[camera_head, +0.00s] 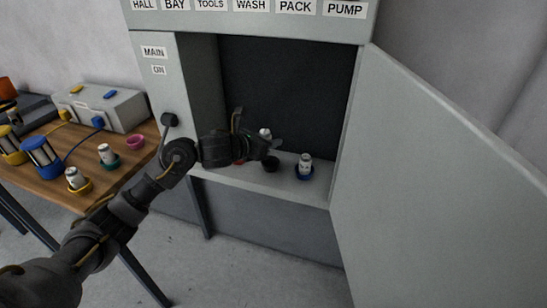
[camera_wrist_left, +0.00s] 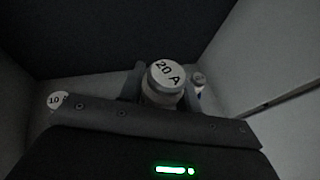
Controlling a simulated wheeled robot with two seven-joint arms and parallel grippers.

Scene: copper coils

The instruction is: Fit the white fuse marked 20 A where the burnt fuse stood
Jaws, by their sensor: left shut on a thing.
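The white fuse marked 20 A (camera_wrist_left: 165,76) stands between the fingers of my left gripper (camera_wrist_left: 163,92), its label facing the wrist camera. In the head view my left gripper (camera_head: 262,144) is inside the open cabinet, shut on this fuse (camera_head: 265,132) and above the shelf. A dark socket (camera_head: 271,165), seemingly empty, is on the shelf just below and slightly right of the gripper. Whether the fuse touches it cannot be told. A white fuse (camera_head: 305,161) stands in a blue socket (camera_head: 304,174) to the right. My right gripper is not in view.
A fuse marked 10 (camera_wrist_left: 58,100) shows left in the wrist view. A red socket (camera_head: 239,161) is partly hidden by my gripper. The cabinet door (camera_head: 440,170) stands open at right. The wooden table (camera_head: 112,182) at left bears fuses in coloured holders and a pink cup (camera_head: 135,143).

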